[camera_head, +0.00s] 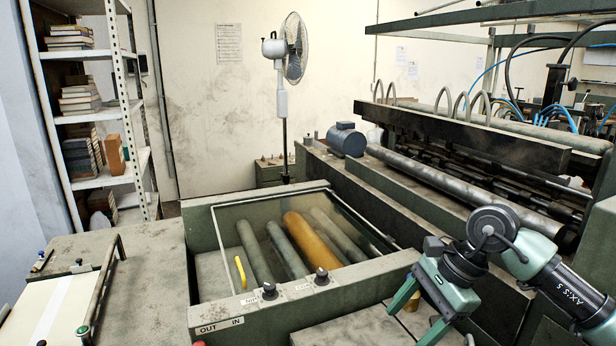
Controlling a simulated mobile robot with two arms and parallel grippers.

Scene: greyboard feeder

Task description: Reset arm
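My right gripper (419,310) comes in from the right, with its green fingers spread apart and pointing down to the left. It hangs to the right of the greyboard feeder (221,322), and I see nothing held between its fingers. A small yellowish thing shows behind the fingers, too hidden to name. My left arm and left gripper do not show. The feeder has a clear cover over several rollers (285,245), one of them orange.
A large roller machine (450,185) fills the right side. A side table (150,275) stands at left. Shelves (92,120) with books and a standing fan (282,100) are behind.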

